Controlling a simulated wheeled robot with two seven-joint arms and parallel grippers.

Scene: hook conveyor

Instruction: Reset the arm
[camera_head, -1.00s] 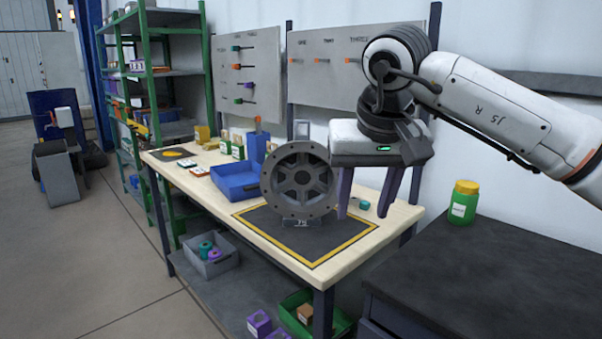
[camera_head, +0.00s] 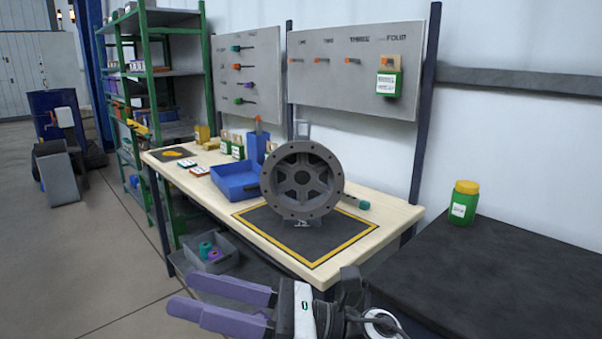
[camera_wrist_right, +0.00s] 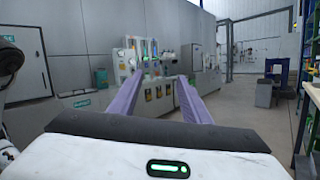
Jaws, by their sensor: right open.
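My right gripper (camera_head: 222,305) is low in the front of the head view, with its purple fingers pointing left. It is in front of the wooden workbench (camera_head: 390,222) and apart from it. In the right wrist view the two purple fingers (camera_wrist_right: 157,97) stand apart with nothing between them, so the gripper is open and empty. On the pegboard, a green and tan packet (camera_head: 389,83) hangs at the hook labelled FOUR. My left gripper is in neither view.
A grey flanged wheel part (camera_head: 302,147) stands on the bench's yellow-bordered mat (camera_head: 337,254), beside a blue bin (camera_head: 232,180). A green jar with a yellow lid (camera_head: 463,203) stands on the dark cabinet (camera_head: 480,270) at right. Green shelving (camera_head: 150,80) stands at the back left.

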